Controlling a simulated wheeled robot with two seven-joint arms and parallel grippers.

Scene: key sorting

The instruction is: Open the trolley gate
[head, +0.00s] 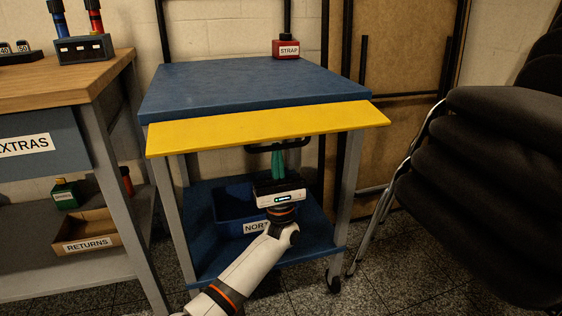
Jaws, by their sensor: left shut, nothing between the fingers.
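The trolley (250,85) has a blue top and a blue lower shelf on grey legs. Its yellow gate (265,129) runs along the front edge of the top and sticks out toward me, its broad face showing from above. A black bar handle (278,145) shows just below the gate's front edge. My left gripper (278,153) points up under the gate, its green fingers shut and empty at the handle. Whether they touch the handle I cannot tell. My right gripper is out of view.
A red STRAP box (286,48) stands at the back of the trolley top. A blue bin (232,203) sits on the lower shelf behind my wrist. A wooden bench (60,75) stands left, with a RETURNS box (88,240) below. Stacked black chairs (480,170) crowd the right.

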